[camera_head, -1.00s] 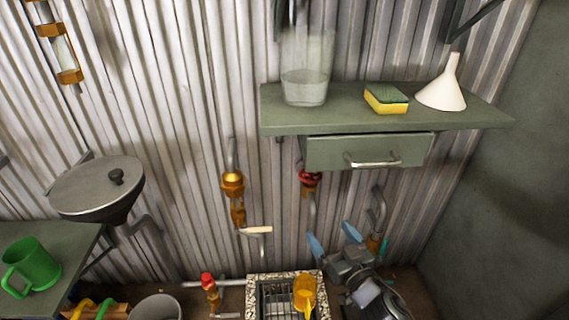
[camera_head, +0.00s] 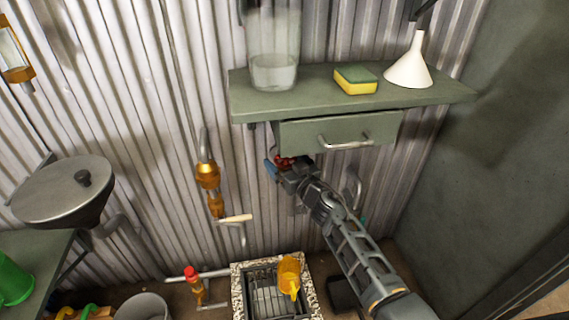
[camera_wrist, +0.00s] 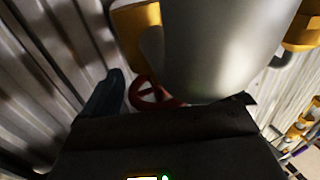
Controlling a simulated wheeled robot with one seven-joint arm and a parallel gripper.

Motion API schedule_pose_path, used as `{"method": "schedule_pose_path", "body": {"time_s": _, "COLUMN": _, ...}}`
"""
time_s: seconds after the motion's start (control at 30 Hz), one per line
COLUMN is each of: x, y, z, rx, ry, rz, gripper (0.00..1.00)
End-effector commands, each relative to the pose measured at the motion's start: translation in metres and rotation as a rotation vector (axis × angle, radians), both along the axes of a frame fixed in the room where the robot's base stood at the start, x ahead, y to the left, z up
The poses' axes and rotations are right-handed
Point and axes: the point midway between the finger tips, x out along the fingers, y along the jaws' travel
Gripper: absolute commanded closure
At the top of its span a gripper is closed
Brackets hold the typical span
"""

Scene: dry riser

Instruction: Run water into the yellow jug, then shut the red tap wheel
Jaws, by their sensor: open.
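The red tap wheel (camera_head: 284,161) is under the left end of the shelf drawer, partly covered by my gripper (camera_head: 279,170). The wheel also shows in the wrist view (camera_wrist: 155,96), beside one blue finger (camera_wrist: 104,97). My gripper is open at the wheel; the other finger is hidden, and I cannot tell whether the jaws touch or surround the wheel. The yellow jug (camera_head: 289,274) stands on the floor grate (camera_head: 265,297), below and apart from my gripper. I see no water stream, and the jug's inside is not clear.
The green shelf (camera_head: 300,93) overhangs my gripper and holds a clear vessel, a sponge (camera_head: 356,80) and a white funnel (camera_head: 409,66). The drawer (camera_head: 340,133) is close above. A brass valve (camera_head: 208,176) with a pale lever is left; a red-topped tap (camera_head: 192,280) stands low.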

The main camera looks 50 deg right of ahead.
Motion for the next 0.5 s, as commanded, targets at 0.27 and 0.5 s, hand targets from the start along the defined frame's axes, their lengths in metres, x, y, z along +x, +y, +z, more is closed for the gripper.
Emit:
{"method": "schedule_pose_path", "body": {"time_s": 0.27, "x": 0.0042, "y": -0.001, "z": 0.0004, "rx": 0.0, "ry": 0.0, "rz": 0.0, "gripper": 0.06}}
{"method": "schedule_pose_path", "body": {"time_s": 0.5, "x": 0.004, "y": -0.0009, "z": 0.0004, "rx": 0.0, "ry": 0.0, "rz": 0.0, "gripper": 0.23}}
